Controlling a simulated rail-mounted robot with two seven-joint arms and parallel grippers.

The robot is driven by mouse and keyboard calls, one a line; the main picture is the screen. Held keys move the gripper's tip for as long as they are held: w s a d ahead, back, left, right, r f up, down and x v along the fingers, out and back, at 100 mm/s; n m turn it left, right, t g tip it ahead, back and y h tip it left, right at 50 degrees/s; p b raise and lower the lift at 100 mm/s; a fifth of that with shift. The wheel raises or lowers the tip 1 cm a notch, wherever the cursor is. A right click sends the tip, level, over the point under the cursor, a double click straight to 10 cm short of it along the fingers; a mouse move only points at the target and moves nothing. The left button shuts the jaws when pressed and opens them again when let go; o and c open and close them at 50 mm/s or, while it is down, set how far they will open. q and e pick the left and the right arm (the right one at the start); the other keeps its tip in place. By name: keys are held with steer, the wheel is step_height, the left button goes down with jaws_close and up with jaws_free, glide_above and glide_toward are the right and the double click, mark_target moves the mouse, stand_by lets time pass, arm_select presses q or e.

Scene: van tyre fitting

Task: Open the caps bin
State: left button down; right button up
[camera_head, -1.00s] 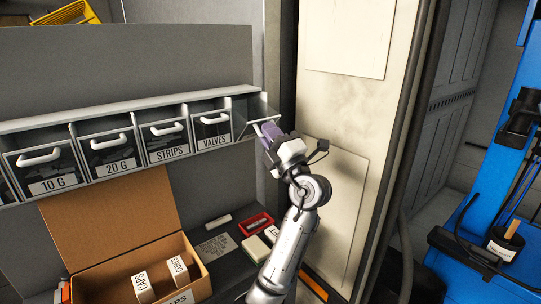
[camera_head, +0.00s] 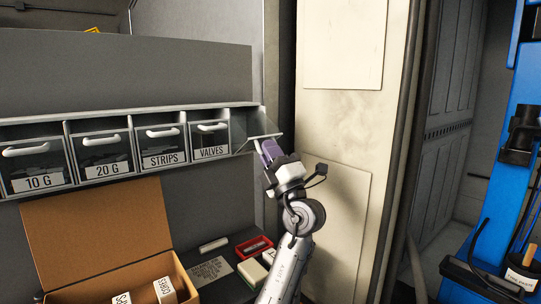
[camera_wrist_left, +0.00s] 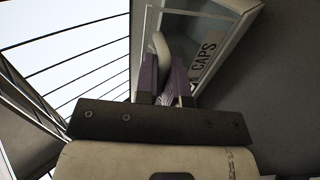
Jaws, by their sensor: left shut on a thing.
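The caps bin (camera_head: 262,138) is the rightmost in the row of tilt-out bins, just right of the valves bin (camera_head: 209,139). Its front is tipped outward, with a gap open above and behind it. My left gripper (camera_head: 266,151) is at its front edge, shut on its handle. In the left wrist view, the purple fingers (camera_wrist_left: 166,78) close around the pale curved handle (camera_wrist_left: 161,48), and the CAPS label (camera_wrist_left: 206,54) shows beside them. The bin's inside is largely hidden. My right gripper is out of view.
Other bins, for strips (camera_head: 161,147) and 20 G (camera_head: 103,156), are closed on the left. Below stand an open cardboard box (camera_head: 100,238) and a red tray (camera_head: 254,248). A pale panel (camera_head: 335,215) rises close right of my arm.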

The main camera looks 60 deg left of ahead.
arm_select(q)
steer(key=shift+w, duration=0.1)
steer(key=c, duration=1.2)
jaws_free()
steer(key=shift+w, duration=0.1)
steer(key=shift+c, duration=0.2)
steer(key=p+v, duration=0.1)
steer(key=v, duration=1.2)
steer(key=shift+d+f, duration=0.25)
steer(key=shift+d, duration=0.05)
